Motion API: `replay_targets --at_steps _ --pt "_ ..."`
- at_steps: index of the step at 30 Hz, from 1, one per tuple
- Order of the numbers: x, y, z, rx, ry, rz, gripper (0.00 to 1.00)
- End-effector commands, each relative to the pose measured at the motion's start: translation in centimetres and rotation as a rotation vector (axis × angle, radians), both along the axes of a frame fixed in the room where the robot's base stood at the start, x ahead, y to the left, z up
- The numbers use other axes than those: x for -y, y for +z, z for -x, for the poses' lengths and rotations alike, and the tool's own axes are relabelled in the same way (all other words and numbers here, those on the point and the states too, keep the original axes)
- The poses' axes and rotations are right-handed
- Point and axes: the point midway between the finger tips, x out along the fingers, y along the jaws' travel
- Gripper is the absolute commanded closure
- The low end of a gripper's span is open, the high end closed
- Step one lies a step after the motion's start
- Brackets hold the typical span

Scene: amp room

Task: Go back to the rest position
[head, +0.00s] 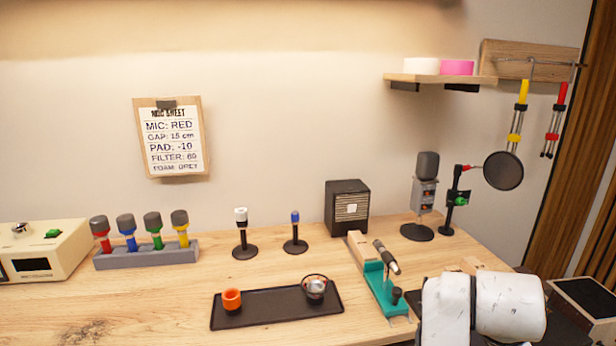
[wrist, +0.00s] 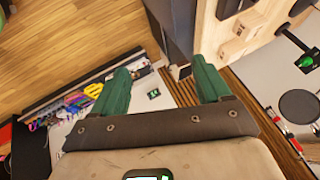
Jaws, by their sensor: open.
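My gripper (wrist: 161,90) shows in the wrist view with its two green fingers spread apart and nothing between them. Past the fingers are the wood floor and a dark panel. In the head view my white arm (head: 490,305) is folded at the lower right, over the right end of the wooden table (head: 150,310). The gripper itself cannot be made out in the head view.
A grey microphone (head: 427,167), a dark speaker box (head: 347,208) and a microphone rack (head: 146,255) stand behind. The front middle-left table is clear.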

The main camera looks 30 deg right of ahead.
Motion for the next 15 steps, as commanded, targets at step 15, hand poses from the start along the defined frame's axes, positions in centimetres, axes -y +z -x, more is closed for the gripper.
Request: replay_targets --at_steps 15 --pt "-10.8 -16.0 6.3 -0.568 1.293 0.033 0.23"
